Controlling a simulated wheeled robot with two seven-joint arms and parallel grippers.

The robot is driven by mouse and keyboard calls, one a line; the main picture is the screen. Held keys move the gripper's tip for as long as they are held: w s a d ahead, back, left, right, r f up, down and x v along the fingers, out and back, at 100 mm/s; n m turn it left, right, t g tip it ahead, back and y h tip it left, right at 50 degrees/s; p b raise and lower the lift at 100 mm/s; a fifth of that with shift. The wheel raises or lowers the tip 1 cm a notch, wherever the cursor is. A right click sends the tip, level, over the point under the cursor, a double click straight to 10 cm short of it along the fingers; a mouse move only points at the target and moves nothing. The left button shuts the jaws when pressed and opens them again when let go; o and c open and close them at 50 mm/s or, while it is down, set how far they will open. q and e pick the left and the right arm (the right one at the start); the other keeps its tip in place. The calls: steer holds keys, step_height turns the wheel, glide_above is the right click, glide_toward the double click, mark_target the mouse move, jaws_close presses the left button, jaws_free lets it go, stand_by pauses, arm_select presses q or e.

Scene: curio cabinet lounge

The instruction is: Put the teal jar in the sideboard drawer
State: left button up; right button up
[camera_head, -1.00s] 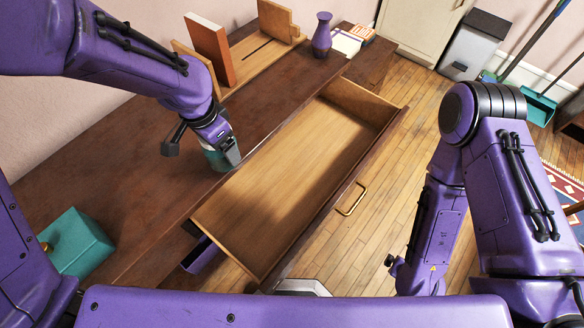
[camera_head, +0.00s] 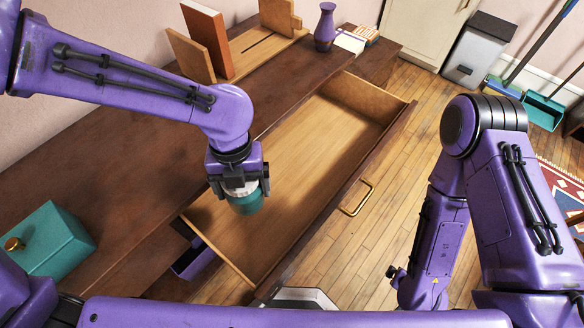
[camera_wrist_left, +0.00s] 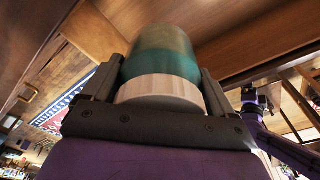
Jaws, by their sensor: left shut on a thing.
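The teal jar (camera_head: 247,202) is a rounded teal vessel with a pale band, held by my left gripper (camera_head: 240,188). In the left wrist view the jar (camera_wrist_left: 163,52) sits between the two fingers of the left gripper (camera_wrist_left: 160,88), with its pale wooden part nearest the palm. The gripper points down over the near-left part of the open sideboard drawer (camera_head: 318,135). I cannot tell how far the jar is above the drawer floor. The drawer is pulled out and its floor looks empty. My right gripper (camera_head: 397,272) hangs low beyond the drawer's front, its fingers too small to judge.
The sideboard top (camera_head: 120,150) holds a teal box (camera_head: 50,243) at left, and a bookrack with an orange book (camera_head: 207,40) and a purple vase (camera_head: 325,28) at the back. The drawer's brass handle (camera_head: 357,198) faces open wooden floor (camera_head: 385,150).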

arm_select(q)
steer(key=f+m+b, duration=0.2)
steer(key=m, duration=0.1)
steer(key=f+m+b, duration=0.1)
steer(key=m, duration=0.1)
steer(key=shift+s+d+y, duration=0.3)
steer(key=shift+s+d, duration=0.05)
steer(key=shift+s, duration=0.05)
steer(key=f+m+b, duration=0.1)
steer(key=f+b, duration=0.3)
steer(key=f, duration=0.3)
steer(key=f+m+b, duration=0.2)
steer(key=f+b, duration=0.3)
steer(key=f, duration=0.2)
steer(key=shift+s+d+f, duration=0.15)
steer(key=shift+s+f, duration=0.05)
steer(key=shift+f, duration=0.05)
steer(key=o, duration=1.1)
steer(key=shift+c, duration=0.2)
steer(key=r+p, duration=0.1)
steer(key=r, duration=0.3)
steer(key=r+p, duration=0.1)
steer(key=r, duration=0.3)
steer(key=w+r+p, duration=0.1)
steer(key=r, duration=0.3)
steer(key=shift+w+d+p, duration=0.1)
steer(key=shift+d+p, duration=0.3)
